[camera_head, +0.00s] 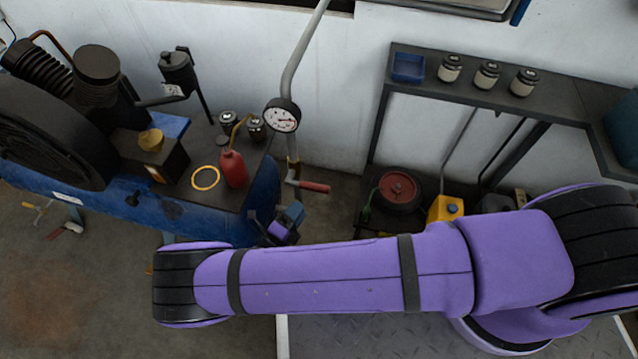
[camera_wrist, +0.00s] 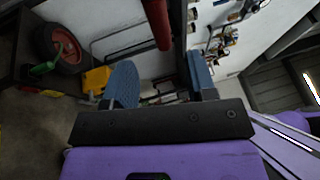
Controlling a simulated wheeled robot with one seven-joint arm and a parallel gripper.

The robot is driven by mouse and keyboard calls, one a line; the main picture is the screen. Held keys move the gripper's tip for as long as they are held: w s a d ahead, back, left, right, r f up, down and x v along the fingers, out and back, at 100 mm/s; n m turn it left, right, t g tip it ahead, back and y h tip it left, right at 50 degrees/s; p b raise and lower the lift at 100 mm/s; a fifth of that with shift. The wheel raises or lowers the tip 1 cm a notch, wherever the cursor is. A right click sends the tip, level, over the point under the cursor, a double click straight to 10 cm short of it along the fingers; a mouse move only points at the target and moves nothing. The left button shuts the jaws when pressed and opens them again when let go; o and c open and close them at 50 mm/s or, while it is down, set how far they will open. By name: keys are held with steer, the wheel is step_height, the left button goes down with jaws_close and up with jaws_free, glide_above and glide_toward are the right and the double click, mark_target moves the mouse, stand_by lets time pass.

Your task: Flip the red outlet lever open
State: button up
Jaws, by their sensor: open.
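The red outlet lever (camera_head: 313,187) sticks out to the right from the grey pipe below the gauge in the head view. Its red grip (camera_wrist: 158,22) also shows at the top of the wrist view, pointing down between the two blue fingers. My gripper (camera_head: 287,220) is just below and left of the lever in the head view. In the wrist view, my gripper (camera_wrist: 160,62) has its blue fingers wide apart with nothing between their pads. The lever's end lies around the fingertip line; no contact shows, and I cannot tell the exact depth.
A blue compressor (camera_head: 210,225) with a red oil can (camera_head: 233,169) stands at left. A round gauge (camera_head: 282,116) sits on the pipe above the lever. A dark shelf (camera_head: 420,75) with jars stands at right, with a red reel (camera_head: 398,190) and yellow container (camera_head: 445,209) below.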

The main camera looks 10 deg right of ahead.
mark_target(316, 188)
steer(key=x, duration=0.9)
steer(key=shift+r, duration=0.1)
jaws_close()
